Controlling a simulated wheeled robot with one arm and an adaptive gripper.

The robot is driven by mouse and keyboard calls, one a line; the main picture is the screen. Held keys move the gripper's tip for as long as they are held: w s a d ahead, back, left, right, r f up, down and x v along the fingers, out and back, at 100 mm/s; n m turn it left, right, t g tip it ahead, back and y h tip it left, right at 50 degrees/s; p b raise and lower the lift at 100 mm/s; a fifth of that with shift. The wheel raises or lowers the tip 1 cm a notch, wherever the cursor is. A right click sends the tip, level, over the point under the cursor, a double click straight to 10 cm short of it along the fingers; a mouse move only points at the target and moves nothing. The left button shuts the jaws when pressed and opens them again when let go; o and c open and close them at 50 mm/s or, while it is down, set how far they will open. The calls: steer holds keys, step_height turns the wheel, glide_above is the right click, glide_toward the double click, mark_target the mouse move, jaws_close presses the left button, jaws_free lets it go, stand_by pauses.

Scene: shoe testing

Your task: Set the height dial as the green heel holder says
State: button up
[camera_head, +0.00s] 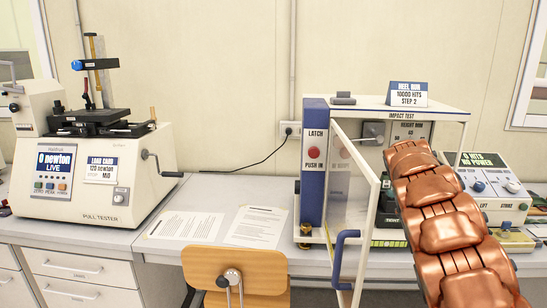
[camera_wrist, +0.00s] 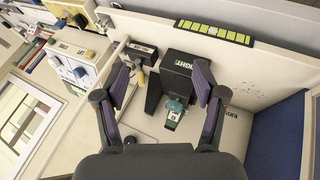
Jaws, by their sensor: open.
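In the wrist view the green heel holder (camera_wrist: 176,104) sits inside the test cabinet, below a black weight block (camera_wrist: 182,72), with a small white tag whose figure is too small to read. In the head view my copper-coloured arm hides the gripper and much of the cabinet interior.
The cabinet door (camera_head: 355,198) stands open, with a blue handle (camera_head: 343,258) jutting forward. A card (camera_head: 408,94) on top reads HEEL RUN, 10000 HITS, STEP 2. A console (camera_head: 489,184) at right reads 0 HITS, NO POWER. A pull tester (camera_head: 92,208) stands left; a chair (camera_head: 225,268) is in front.

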steer(key=s+a+m+g+y+b, duration=0.1)
steer(key=s+a, duration=0.3)
steer(key=s, duration=0.8)
steer(key=s+a+m+g+y+b, duration=0.15)
steer(key=s+a, duration=0.35)
steer(key=s, duration=0.7)
steer(key=s+a+f+n+g+y, duration=0.1)
steer(key=s+a+f, duration=0.2)
steer(key=s, duration=0.6)
steer(key=s+a+f+n+g+y+b, duration=0.1)
steer(key=s+a+f, duration=0.3)
steer(key=s+a, duration=0.3)
steer(key=s+a+f+n+g+y+b, duration=0.1)
steer(key=s+a+f, duration=0.3)
steer(key=s, duration=0.9)
steer(key=shift+a, duration=0.7)
steer(key=shift+f+g, duration=0.1)
steer(key=shift+g, duration=0.15)
